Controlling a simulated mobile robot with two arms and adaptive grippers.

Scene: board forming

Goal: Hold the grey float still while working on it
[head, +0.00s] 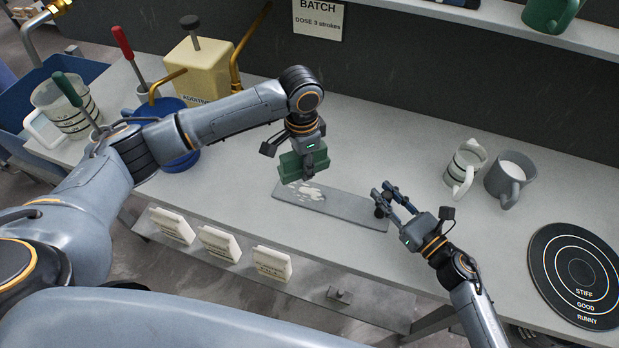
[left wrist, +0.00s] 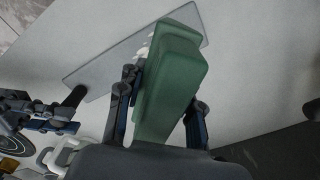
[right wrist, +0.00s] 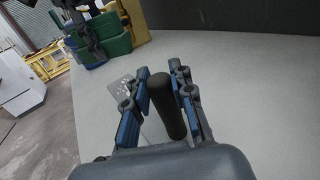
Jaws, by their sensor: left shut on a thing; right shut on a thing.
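The grey float (head: 345,208) is a flat grey plate lying on the bench, with a patch of white material (head: 312,191) on its left part. Its dark handle is at its right end and shows between my fingers in the right wrist view (right wrist: 168,108). My right gripper (head: 388,203) is shut on that handle. My left gripper (head: 308,162) is shut on a green block (head: 291,167), held over the left part of the float. The block also shows in the left wrist view (left wrist: 172,88). I cannot tell whether it touches the material.
A white mug (head: 464,168) and a grey mug (head: 507,178) stand right of the float. A round black target mat (head: 577,275) lies far right. A blue bowl (head: 178,160), a yellow additive container (head: 205,70) and a clear jug (head: 62,110) stand left. Labelled cards line the lower shelf.

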